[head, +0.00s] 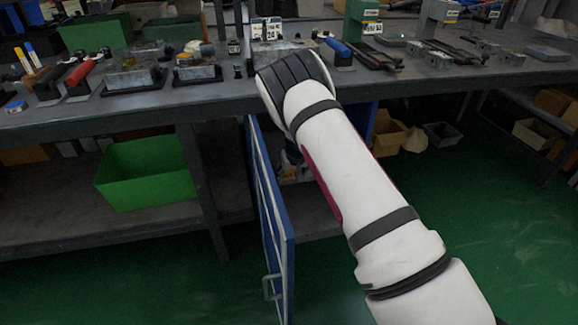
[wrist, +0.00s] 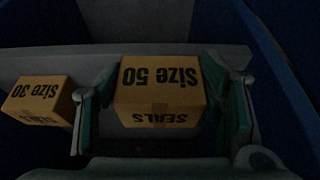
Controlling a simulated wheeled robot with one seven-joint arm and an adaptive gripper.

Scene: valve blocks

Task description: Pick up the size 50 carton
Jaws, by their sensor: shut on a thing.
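The size 50 carton (wrist: 158,92) is a brown box with "Size 50" and "SEALS" in black letters, upside down in the wrist view. My gripper (wrist: 164,98) has one finger on each side of it and is shut on it. A light grey surface lies behind the carton; whether the carton is lifted cannot be told. A second brown carton marked "Size 30" (wrist: 40,100) stands to the left, outside the left finger.
Blue walls close in on both sides in the dark wrist view. In the head view an open blue cabinet door (head: 272,215) hangs left of my arm, below a workbench (head: 225,92) covered with tools and metal blocks. A green bin (head: 147,180) sits on the lower shelf.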

